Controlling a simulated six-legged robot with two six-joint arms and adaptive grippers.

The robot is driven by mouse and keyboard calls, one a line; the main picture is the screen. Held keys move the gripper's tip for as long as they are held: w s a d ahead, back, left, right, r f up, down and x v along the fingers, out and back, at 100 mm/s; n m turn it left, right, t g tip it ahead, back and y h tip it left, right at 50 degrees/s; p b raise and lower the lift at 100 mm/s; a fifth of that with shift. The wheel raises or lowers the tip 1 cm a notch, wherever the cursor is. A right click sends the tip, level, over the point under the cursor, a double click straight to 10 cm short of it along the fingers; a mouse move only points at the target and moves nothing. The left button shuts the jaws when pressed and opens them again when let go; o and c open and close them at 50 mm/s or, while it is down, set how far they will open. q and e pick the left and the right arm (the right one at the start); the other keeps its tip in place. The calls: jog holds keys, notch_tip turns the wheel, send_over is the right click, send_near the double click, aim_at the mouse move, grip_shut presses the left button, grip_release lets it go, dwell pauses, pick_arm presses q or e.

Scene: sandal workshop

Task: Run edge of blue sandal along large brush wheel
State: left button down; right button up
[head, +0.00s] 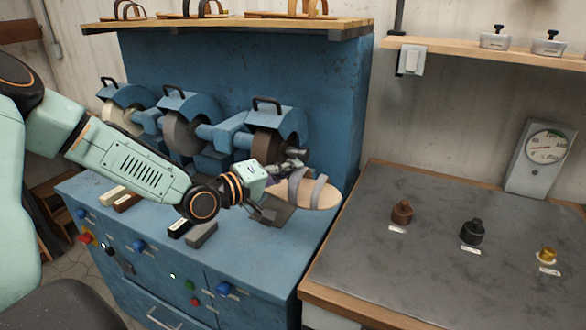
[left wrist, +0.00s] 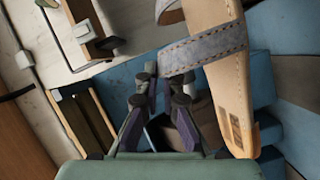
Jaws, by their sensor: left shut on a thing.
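A sandal (head: 318,196) with a tan sole and grey-blue straps is held by my left gripper (head: 282,170). In the left wrist view the fingers (left wrist: 164,82) close on the stitched strap (left wrist: 210,52), with the sole (left wrist: 228,85) to the right. Three wheels sit under blue hoods on the blue machine: a pale one (head: 122,117) at left, a dark brown one (head: 184,136) in the middle and a brown one (head: 268,145) at right. The sandal is in front of and below the right wheel; I cannot tell if they touch. Which wheel is the large brush is unclear. My right gripper is not in view.
The blue cabinet front (head: 170,268) has knobs and buttons; dark and pale blocks (head: 201,235) lie on its top. A wooden shelf (head: 230,24) with sandals is above. At right, a grey-topped bench (head: 360,250) holds several small weights and a dial gauge (head: 545,147).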

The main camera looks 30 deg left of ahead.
pick_arm(q)
jog(key=shift+s+a+p, duration=0.15)
jog(key=shift+a+p, duration=0.6)
jog(key=shift+a, duration=0.3)
dwell(0.7)
jog(key=shift+a+r+p, duration=0.15)
jog(key=shift+a+p, duration=0.2)
dwell(0.3)
jog(key=shift+s+a+p, duration=0.1)
jog(key=shift+a+p, duration=0.2)
jog(key=shift+s+a+p, duration=0.1)
jog(key=shift+a+p, duration=0.25)
jog(key=shift+a, duration=0.15)
jog(key=shift+s+a+p, duration=0.15)
jog(key=shift+a+p, duration=0.45)
jog(key=shift+a, duration=0.1)
dwell(0.5)
jog(key=shift+s+a, duration=0.1)
jog(key=shift+a, duration=0.25)
jog(key=shift+s+a+p, duration=0.1)
jog(key=shift+a+p, duration=0.15)
jog(key=shift+p, duration=0.2)
jog(key=shift+s+a+p, duration=0.45)
jog(key=shift+a+p, duration=0.3)
jog(key=shift+p, duration=0.05)
dwell(1.2)
